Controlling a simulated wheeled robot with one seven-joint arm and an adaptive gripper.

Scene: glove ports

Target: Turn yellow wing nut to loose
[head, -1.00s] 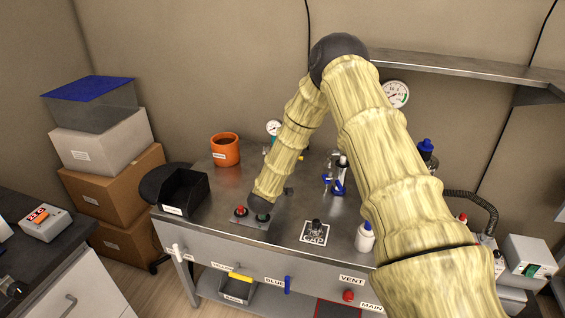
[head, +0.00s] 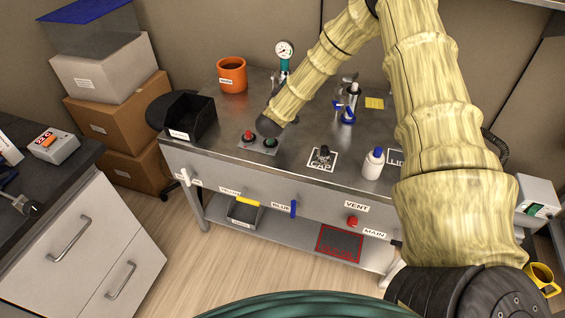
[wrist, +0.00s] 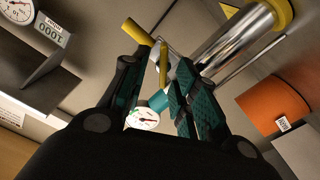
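In the wrist view, my gripper (wrist: 162,66) has its two dark teal-padded fingers apart, with a clear gap between them. A yellow wing-like piece (wrist: 163,54), which looks like part of the yellow wing nut, shows at the gap between the fingertips. A second yellow piece (wrist: 136,32) sticks out to the upper left, past the left finger. I cannot tell whether either finger touches the yellow parts. A shiny metal cylinder (wrist: 235,40) with a yellow end lies just beyond, to the right.
Yellow (head: 248,201) and blue (head: 293,208) handles sit on the front panel.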

